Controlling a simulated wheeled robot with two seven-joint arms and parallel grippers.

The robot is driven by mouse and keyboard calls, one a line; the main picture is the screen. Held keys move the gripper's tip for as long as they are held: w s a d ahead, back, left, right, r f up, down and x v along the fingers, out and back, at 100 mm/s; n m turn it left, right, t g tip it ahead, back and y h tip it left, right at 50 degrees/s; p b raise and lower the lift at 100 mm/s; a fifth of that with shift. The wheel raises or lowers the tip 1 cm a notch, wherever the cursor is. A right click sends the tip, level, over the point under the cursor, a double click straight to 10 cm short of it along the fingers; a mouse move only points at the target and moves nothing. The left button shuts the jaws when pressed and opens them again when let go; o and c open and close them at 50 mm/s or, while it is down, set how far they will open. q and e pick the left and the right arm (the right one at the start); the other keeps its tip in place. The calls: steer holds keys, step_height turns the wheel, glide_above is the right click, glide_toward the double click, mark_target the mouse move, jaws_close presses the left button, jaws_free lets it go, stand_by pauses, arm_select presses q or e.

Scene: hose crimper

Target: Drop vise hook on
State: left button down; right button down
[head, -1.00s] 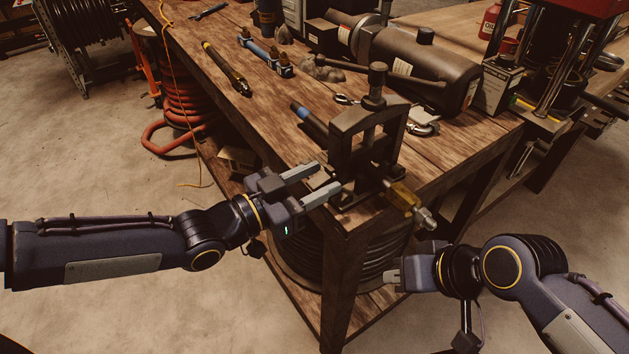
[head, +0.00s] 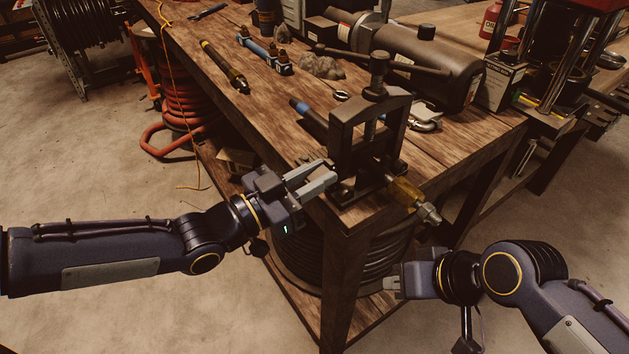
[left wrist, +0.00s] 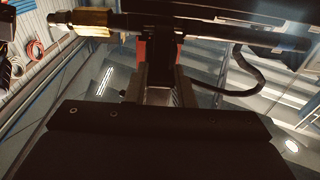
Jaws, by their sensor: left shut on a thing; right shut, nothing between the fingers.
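The dark metal vise (head: 342,128) stands on the near corner of the wooden bench, with a screw and bar handle (head: 380,68) on top. A dark hose with a brass fitting (head: 408,194) passes through it and sticks out to the right. My left gripper (head: 330,170) is at the left side of the vise, shut on the vise hook, a small dark part mostly hidden by the fingers. My right gripper (head: 390,284) is shut and empty, below the bench top.
The bench (head: 440,150) also holds a large dark cylinder machine (head: 430,70), a blue fitting bar (head: 265,52), a dark tool (head: 224,66) and a grey lump (head: 322,68). A red coiled hose (head: 185,100) stands on the floor behind. Bench legs stand between my arms.

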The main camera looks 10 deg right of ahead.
arm_select(q)
steer(key=c, duration=1.2)
jaws_free()
steer(key=shift+c, duration=0.2)
steer(key=p+v, duration=0.1)
steer(key=v, duration=0.7)
